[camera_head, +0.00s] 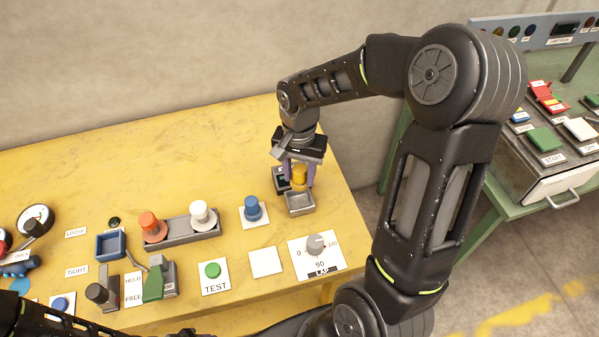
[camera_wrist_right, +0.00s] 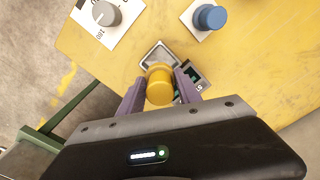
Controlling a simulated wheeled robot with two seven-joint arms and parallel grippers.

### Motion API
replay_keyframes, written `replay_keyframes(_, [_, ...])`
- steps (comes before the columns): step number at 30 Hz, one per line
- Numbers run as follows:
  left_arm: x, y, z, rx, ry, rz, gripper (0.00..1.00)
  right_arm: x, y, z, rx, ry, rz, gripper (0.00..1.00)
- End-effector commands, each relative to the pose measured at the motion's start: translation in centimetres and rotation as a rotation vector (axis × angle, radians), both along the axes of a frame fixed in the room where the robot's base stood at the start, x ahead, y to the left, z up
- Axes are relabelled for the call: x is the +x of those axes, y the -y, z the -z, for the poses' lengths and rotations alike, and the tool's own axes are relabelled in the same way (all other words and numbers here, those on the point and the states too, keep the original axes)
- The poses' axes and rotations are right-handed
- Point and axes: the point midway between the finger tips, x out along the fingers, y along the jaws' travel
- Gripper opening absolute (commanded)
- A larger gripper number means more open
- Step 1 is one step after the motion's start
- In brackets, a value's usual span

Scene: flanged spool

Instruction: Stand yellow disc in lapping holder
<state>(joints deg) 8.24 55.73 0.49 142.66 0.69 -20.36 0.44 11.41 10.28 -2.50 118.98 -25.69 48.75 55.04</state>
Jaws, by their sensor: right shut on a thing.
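The yellow disc piece (camera_head: 299,174) is a short, knobbed yellow cylinder in the head view; it also shows in the right wrist view (camera_wrist_right: 160,84). My right gripper (camera_head: 299,178) is shut on it, with the purple fingers on both sides of it (camera_wrist_right: 160,90). The lapping holder (camera_head: 300,207) is a small grey metal tray near the table's right end; its rim shows in the wrist view (camera_wrist_right: 152,50). The yellow piece is over or at the holder's back part. I cannot tell whether it touches the holder. My left gripper is not in view.
A small dark display (camera_wrist_right: 197,84) stands beside the holder. A blue knob (camera_head: 253,208) on a white plate is to its left, and the LAP dial (camera_head: 316,244) is in front. Orange (camera_head: 150,224) and white (camera_head: 201,213) knobbed pieces stand in a grey rack farther left.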

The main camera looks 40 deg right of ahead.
Motion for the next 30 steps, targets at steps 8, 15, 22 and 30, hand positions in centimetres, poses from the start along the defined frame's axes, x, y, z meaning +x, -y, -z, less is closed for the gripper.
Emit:
replay_keyframes(8, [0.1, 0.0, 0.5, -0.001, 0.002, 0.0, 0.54, 0.0, 0.0, 0.7, 0.001, 0.001, 0.001, 0.0])
replay_keyframes(15, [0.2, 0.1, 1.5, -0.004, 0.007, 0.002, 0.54, 0.0, 0.0, 2.5, 0.001, -0.001, 0.001, 0.0])
replay_keyframes(22, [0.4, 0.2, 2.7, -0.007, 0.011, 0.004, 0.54, 0.0, 0.0, 4.5, 0.0, 0.0, 0.002, 0.0])
replay_keyframes(30, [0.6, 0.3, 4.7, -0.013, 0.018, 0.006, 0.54, 0.0, 0.0, 6.9, 0.0, 0.0, 0.001, 0.0])
